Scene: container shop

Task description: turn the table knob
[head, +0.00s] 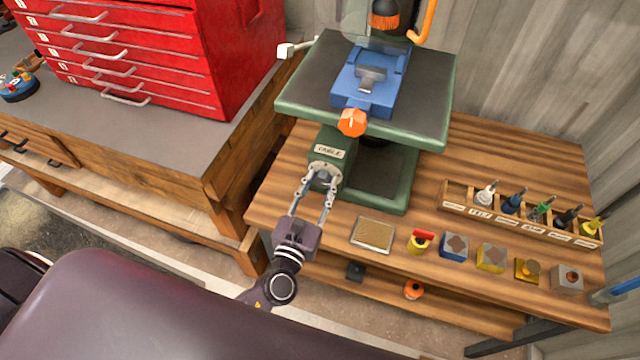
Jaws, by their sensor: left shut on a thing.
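The table knob (324,172) is a pale round knob on the front of the green drill-press base, just below a label reading TABLE (329,151). My left gripper (322,184) reaches up to it from below, and its two fingers are shut on the knob's sides, partly hiding it. Above the knob is the green machine table (428,90) with a dark top. A blue vise (372,84) with an orange knob (352,122) sits on it. My right gripper is not in view.
The wooden bench (470,160) holds a rack (520,212) of several labelled bits, a flat tan pad (373,234) and several small blocks. A red drawer cabinet (190,60) stands on the left workbench. A white-tipped lever (285,50) sticks out left of the machine table.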

